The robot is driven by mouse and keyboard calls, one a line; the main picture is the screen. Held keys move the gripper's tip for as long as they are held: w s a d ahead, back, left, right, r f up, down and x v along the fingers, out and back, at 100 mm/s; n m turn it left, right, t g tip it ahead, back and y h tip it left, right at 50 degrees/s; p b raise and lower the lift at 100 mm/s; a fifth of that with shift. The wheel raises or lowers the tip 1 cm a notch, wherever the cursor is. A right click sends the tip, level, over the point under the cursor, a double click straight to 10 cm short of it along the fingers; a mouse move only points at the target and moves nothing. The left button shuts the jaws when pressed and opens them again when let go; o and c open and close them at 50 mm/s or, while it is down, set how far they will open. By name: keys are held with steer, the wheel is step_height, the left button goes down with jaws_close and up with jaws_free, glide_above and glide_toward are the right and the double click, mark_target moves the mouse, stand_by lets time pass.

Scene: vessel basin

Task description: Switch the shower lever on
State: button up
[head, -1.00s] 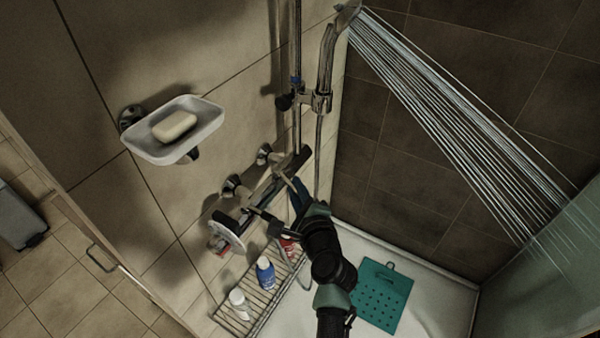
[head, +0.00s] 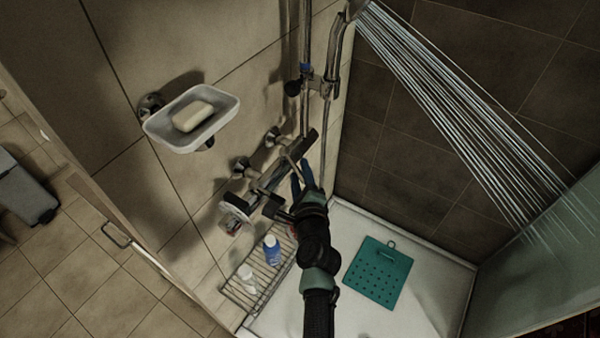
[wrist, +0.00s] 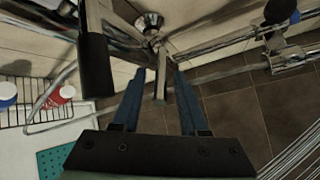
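The chrome shower mixer (head: 268,183) is on the tiled wall, with dark knobs at its ends. A thin lever (head: 289,160) projects from it, and the wrist view shows a lever-like metal bar (wrist: 161,85) between my fingers. My gripper (head: 301,170) is at the mixer, its blue fingers apart. In the wrist view my gripper (wrist: 160,73) is open around the bar, with visible gaps on both sides. I cannot tell whether either finger touches it. Water streams (head: 455,110) fall from the shower head (head: 357,8) at the top.
A soap dish (head: 190,137) with soap (head: 192,116) juts from the wall at left. A wire rack (head: 243,297) with bottles is below the mixer. The riser rail (head: 305,60) is close above my gripper. A teal mat (head: 378,272) lies in the shower tray.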

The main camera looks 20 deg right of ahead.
stand_by(0.3)
steer(key=p+v, duration=0.5)
steer(key=v, duration=0.8)
